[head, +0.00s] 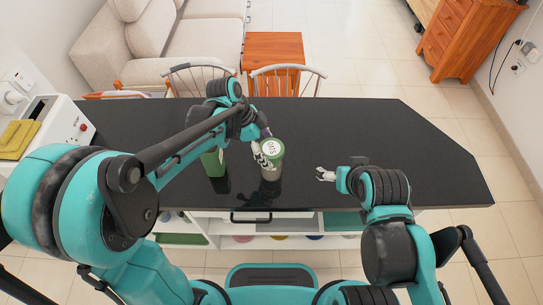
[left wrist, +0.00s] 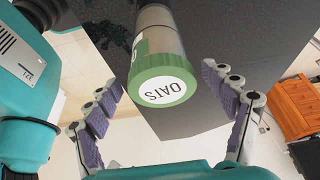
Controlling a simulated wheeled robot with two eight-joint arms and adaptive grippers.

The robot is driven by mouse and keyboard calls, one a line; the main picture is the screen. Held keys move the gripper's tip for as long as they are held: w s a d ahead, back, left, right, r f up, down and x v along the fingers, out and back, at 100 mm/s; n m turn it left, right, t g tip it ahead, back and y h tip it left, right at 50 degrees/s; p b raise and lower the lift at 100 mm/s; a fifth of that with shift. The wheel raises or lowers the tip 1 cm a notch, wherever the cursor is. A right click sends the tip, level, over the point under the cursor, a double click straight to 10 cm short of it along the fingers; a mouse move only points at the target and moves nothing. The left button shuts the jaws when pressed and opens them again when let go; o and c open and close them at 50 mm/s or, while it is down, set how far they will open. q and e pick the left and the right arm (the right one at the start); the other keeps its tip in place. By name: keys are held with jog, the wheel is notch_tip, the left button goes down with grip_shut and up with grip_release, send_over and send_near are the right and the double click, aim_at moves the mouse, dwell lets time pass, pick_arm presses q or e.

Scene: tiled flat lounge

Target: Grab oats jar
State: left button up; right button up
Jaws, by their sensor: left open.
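The oats jar (head: 271,171) stands upright on the black counter, with a green lid and a white label reading OATS. In the left wrist view the jar (left wrist: 163,85) lies between the two spread purple-padded fingers, with space on both sides. My left gripper (head: 263,150) is open at the jar's upper left side, and its fingers also show in the left wrist view (left wrist: 161,77). Part of the gripper is hidden behind the jar's lid. My right gripper (head: 324,174) is over the counter to the right of the jar, too small to judge its fingers.
A green container (head: 213,162) stands left of the jar, partly hidden by my left arm. A white appliance (head: 55,125) is at the counter's left end. Two chairs (head: 286,75) stand behind the black counter (head: 390,130). The counter's right part is clear.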

pick_arm(q)
jog(key=shift+d+f, duration=0.2)
jog(key=shift+f, duration=0.1)
jog(key=b+x, duration=0.3)
jog(key=x, duration=0.4)
jog(key=shift+w+f, duration=0.1)
jog(key=shift+f, duration=0.15)
jog(key=shift+a+r, duration=0.1)
jog(key=shift+c, duration=0.2)
jog(key=c, duration=1.2)
jog(key=shift+c, duration=0.2)
